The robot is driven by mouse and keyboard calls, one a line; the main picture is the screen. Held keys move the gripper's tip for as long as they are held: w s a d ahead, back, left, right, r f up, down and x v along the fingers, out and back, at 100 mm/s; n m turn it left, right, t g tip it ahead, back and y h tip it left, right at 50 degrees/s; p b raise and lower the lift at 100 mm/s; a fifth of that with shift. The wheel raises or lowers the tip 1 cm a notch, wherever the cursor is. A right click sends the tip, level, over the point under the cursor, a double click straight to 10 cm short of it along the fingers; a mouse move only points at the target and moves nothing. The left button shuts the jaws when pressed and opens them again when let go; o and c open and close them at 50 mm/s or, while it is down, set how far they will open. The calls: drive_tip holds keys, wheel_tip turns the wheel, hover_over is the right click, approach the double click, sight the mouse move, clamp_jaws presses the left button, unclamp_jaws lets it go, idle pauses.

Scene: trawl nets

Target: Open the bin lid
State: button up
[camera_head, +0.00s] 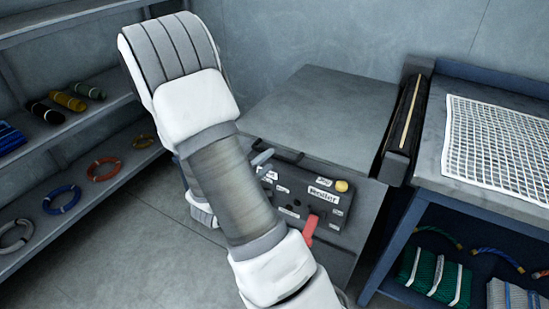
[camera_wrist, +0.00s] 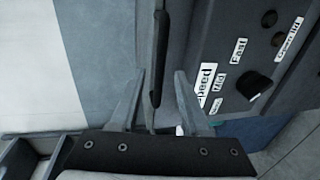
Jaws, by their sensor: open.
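The bin is a grey cabinet whose broad flat grey lid (camera_head: 325,105) is down in the head view. A dark bar handle (camera_head: 283,153) runs along the lid's front edge, partly hidden by my arm. In the wrist view, this dark handle (camera_wrist: 160,55) reaches down between the two grey fingers of my gripper (camera_wrist: 157,103). The fingers are open, one on each side of the bar, with a visible gap. I cannot tell whether either finger touches it. In the head view my arm hides most of the gripper.
A bench (camera_head: 460,190) with white netting stands right. Shelves with rope coils stand left; floor between is clear.

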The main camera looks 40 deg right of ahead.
sight(273, 156)
drive_tip(key=x, duration=0.5)
drive_tip(key=shift+b, duration=0.3)
clamp_jaws()
drive_tip(key=shift+a, duration=0.1)
idle(1.0)
